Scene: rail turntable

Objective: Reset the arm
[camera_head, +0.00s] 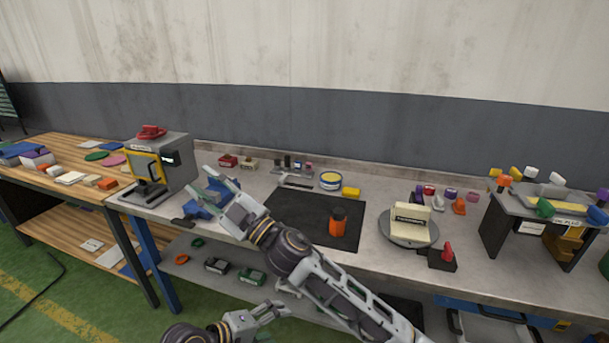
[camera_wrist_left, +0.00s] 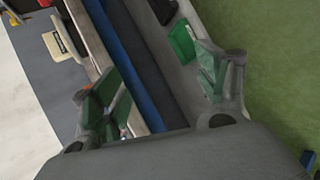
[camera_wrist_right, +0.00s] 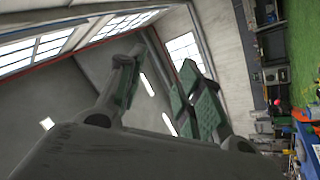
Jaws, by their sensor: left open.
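My right arm reaches in from the lower right of the head view. Its gripper (camera_head: 218,190) is raised over the left part of the grey bench (camera_head: 375,258), with its fingers spread. In the right wrist view the fingers (camera_wrist_right: 162,85) are apart with nothing between them, against the far wall and windows. My left gripper (camera_head: 268,312) is low at the bottom of the head view, in front of the bench. In the left wrist view its fingers (camera_wrist_left: 160,92) are apart and empty, with the bench's blue frame behind them.
A grey machine (camera_head: 176,160) stands left of the right gripper. An orange-black cylinder (camera_head: 338,221) stands on a dark mat (camera_head: 290,212). A turntable (camera_head: 392,236) carries a cream labelled block (camera_head: 410,219). A rack (camera_head: 495,225) stands at right. Green floor lies in front.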

